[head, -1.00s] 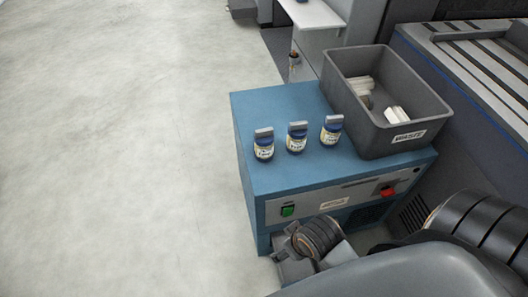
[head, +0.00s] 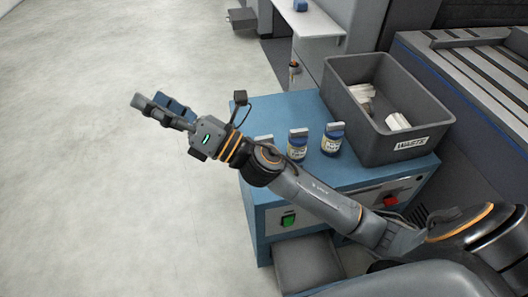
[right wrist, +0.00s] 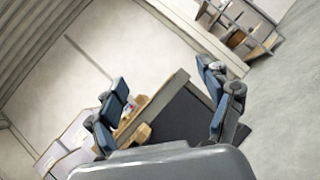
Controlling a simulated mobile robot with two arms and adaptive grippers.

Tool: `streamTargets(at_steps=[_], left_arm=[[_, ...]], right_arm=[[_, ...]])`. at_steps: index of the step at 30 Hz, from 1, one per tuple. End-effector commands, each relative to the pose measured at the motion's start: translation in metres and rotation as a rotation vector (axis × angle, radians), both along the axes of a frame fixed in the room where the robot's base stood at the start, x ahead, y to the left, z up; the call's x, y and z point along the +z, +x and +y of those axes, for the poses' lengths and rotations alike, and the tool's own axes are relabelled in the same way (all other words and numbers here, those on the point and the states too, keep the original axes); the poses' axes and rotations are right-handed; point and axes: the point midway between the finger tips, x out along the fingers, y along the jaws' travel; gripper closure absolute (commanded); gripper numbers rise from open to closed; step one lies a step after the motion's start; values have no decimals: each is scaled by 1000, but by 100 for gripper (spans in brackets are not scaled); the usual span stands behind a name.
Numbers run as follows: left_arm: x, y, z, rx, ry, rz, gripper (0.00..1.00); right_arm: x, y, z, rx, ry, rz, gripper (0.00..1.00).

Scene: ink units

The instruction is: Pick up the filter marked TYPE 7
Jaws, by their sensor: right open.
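Three small blue filters with pale labels and grey tops stand in a row on the blue cabinet (head: 300,104). The right filter (head: 333,139) and the middle filter (head: 297,145) show clearly. The left filter (head: 264,139) is mostly hidden behind my right arm, with only its top showing. The label print is too small to read, so I cannot tell which is TYPE 7. My right gripper (head: 160,108) is open and empty, out over the floor left of the cabinet. Its spread fingers also show in the right wrist view (right wrist: 168,105). My left gripper is not in view.
A grey bin marked WASTE (head: 358,128) with white pieces inside stands on the cabinet's right part, close to the right filter. A green switch (head: 288,220) and a red switch (head: 390,200) are on the cabinet front. The floor at left is clear.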

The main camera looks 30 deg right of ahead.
Motion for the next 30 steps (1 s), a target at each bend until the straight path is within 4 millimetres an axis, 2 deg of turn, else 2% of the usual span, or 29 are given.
streamTargets(at_steps=[1, 3, 6, 9, 11, 14, 17, 19, 21, 24, 27, 30], left_arm=[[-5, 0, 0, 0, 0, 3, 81], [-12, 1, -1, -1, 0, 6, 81], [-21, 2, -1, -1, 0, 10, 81], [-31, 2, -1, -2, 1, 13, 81], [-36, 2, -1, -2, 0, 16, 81], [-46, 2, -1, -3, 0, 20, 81], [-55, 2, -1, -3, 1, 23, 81], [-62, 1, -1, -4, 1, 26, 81], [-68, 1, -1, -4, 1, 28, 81], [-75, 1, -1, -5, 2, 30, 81], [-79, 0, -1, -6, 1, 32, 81], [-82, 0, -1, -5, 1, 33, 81]], right_arm=[[5, -7, 17, 40, -134, -135, 20], [3, -19, 40, 102, -327, -330, 20], [-15, -35, 62, 196, -601, -602, 20], [-46, -43, 67, 303, -873, -860, 20], [-69, -43, 62, 377, -1033, -1003, 20], [-106, -36, 36, 525, -1293, -1217, 20], [-136, -21, -10, 710, -1540, -1389, 20], [-149, -9, -52, 863, -1698, -1474, 20], [-154, 2, -96, 1025, -1830, -1524, 20], [-150, 12, -154, 1245, -1963, -1543, 20], [-142, 16, -196, 1415, -2036, -1524, 20], [-135, 16, -220, 1518, -2065, -1503, 20]])
